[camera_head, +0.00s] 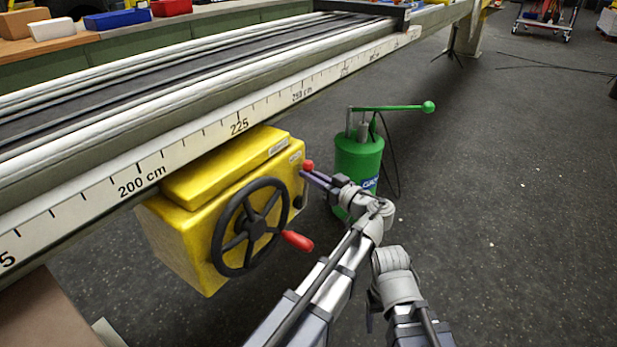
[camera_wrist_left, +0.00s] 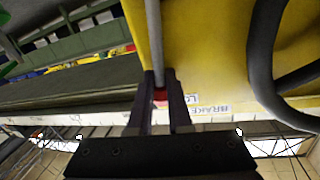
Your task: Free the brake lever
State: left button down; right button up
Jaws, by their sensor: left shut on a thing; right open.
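The brake lever (camera_head: 308,165) is a short grey rod with a red knob, on the right part of the front of a yellow winch box (camera_head: 180,228). My left gripper (camera_head: 316,179) is shut on the brake lever, just below the knob in the head view. In the left wrist view the fingers (camera_wrist_left: 160,100) close around the grey lever rod (camera_wrist_left: 154,40), with red showing between them. Labels reading "BRAKE" and "LO..." (camera_wrist_left: 192,99) show beside the fingers, the second partly hidden. My right gripper (camera_head: 370,312) is open, away from the box, its fingers mostly hidden by its own wrist.
A black handwheel (camera_head: 250,226) with a red handle (camera_head: 298,241) is on the box front, left of the lever. A green pump (camera_head: 358,158) with a long green handle stands behind the left gripper. The boom rail (camera_head: 200,160) runs above the box.

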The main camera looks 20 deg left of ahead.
pick_arm(q)
jog(key=w+d+f+m+g+b, duration=0.2)
jog(key=w+f+m, duration=0.3)
jog(key=w+m, duration=0.3)
jog(key=shift+d+f+m+b, duration=0.2)
jog(key=shift+d+m+b, duration=0.2)
jog(key=shift+m, duration=0.6)
jog(key=c, duration=0.8)
grip_release()
jog(key=shift+d, duration=0.1)
jog(key=shift+c, duration=0.2)
jog(key=shift+s+f, duration=0.1)
